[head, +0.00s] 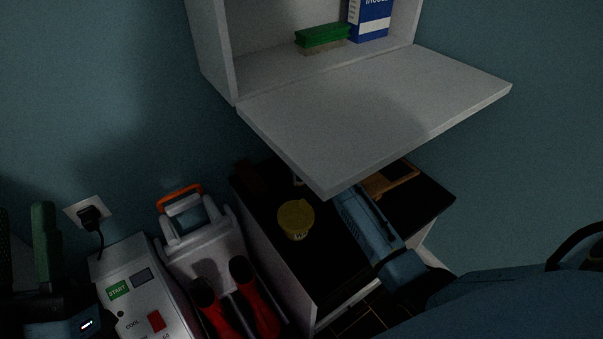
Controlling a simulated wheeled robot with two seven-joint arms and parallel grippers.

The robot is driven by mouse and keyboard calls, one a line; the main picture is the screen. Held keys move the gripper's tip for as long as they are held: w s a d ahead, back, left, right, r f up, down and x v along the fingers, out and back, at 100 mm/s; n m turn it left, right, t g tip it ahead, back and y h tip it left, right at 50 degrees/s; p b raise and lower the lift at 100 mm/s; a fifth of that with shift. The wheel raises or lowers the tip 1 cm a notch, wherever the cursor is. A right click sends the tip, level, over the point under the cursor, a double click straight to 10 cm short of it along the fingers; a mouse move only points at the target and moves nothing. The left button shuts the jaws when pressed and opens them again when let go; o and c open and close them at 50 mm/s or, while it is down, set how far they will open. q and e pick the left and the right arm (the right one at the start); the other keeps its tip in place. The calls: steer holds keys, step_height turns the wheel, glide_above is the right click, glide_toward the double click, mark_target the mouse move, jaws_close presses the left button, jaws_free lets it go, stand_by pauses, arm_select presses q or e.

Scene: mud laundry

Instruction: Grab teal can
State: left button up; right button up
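I cannot make out a teal can for certain. A can-like container with a yellow lid (296,217) stands upright on the dark top of a low cabinet (330,275); its side is mostly hidden below the lid. A small, partly hidden pale item (298,179) stands behind it, by the flap's edge. My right arm reaches in from the right and passes under the lowered flap, to the right of the yellow-lidded container. The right gripper's fingers are hidden by the flap. My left gripper (24,215) is at the far left, its fingers apart and empty.
A grey wall cabinet's flap (370,110) hangs open over the low cabinet. A wooden framed item (391,180) lies at the back.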

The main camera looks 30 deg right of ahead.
steer(key=shift+w, duration=0.1)
steer(key=shift+c, duration=0.4)
steer(key=c, duration=1.4)
steer(key=shift+r, duration=0.1)
